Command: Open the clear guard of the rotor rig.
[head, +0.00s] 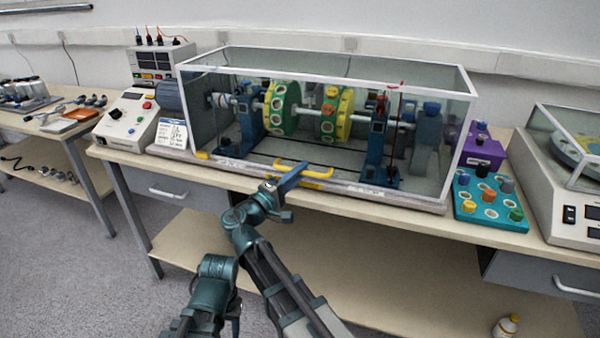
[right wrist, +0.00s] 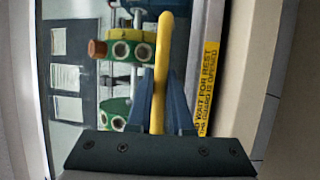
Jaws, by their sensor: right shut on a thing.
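The clear guard (head: 425,75) is a see-through box with a pale frame over the rotor rig, and it is down on its base. Inside are a shaft with a green disc (head: 282,108) and a green and yellow disc (head: 337,114) between blue supports. A yellow handle (head: 318,174) is at the guard's lower front edge. My right gripper (head: 297,172) is shut on the handle; in the right wrist view the yellow bar (right wrist: 166,65) lies between its two blue fingers (right wrist: 160,115). My left gripper cannot be made out in the head view.
A control box (head: 128,117) and a dark display unit stand left of the guard. A teal tray (head: 490,200) with coloured knobs, a purple box (head: 482,148) and a white balance-like machine (head: 550,190) stand to the right. A yellow warning label (right wrist: 208,85) is beside the handle.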

